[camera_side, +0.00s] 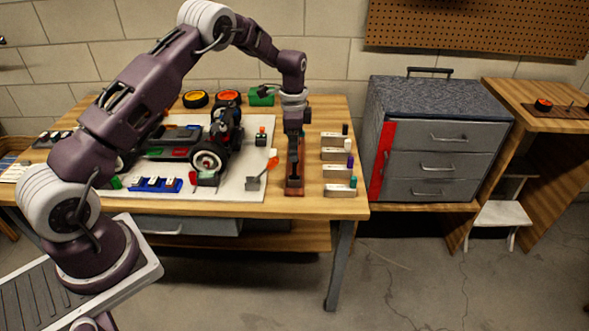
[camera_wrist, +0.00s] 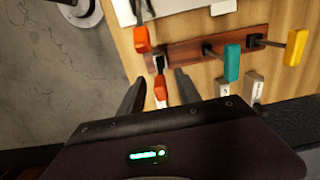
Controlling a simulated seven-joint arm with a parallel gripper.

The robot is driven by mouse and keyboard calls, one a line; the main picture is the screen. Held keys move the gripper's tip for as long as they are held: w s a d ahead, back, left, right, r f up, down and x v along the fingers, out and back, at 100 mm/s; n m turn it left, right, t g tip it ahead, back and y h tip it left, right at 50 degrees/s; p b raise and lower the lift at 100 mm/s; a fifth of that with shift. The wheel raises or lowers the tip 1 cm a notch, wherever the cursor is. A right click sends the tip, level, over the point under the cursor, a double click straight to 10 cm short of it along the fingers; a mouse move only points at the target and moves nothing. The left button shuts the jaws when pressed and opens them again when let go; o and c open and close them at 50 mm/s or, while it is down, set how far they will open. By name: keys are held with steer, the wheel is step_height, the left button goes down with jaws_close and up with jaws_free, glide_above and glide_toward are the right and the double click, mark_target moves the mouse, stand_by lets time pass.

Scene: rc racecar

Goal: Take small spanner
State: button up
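A brown wooden rack (camera_wrist: 186,46) holds several tools with coloured handles. Its red-orange-handled tool (camera_wrist: 160,88) shows between my gripper's (camera_wrist: 159,76) two dark fingers, which are apart, with gaps on both sides of the handle. A teal-handled tool (camera_wrist: 232,64) and a yellow-handled tool (camera_wrist: 296,47) sit farther right on the rack. I cannot tell for certain which is the small spanner. In the side view my gripper (camera_side: 293,148) points down over the rack (camera_side: 294,191), and my arm hides most of the tools there.
An orange-handled tool (camera_side: 272,160) lies on the white mat (camera_side: 236,187) left of the rack. Labelled blocks (camera_side: 337,155) with coloured tops stand to the right. A partly built car (camera_side: 200,140) sits on the mat. A grey drawer cabinet (camera_side: 438,140) stands beyond the table's right edge.

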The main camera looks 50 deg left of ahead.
step_height(320, 180, down, 3)
steer(key=shift+w+f, duration=0.1)
jaws_close()
steer(key=shift+r, duration=0.2)
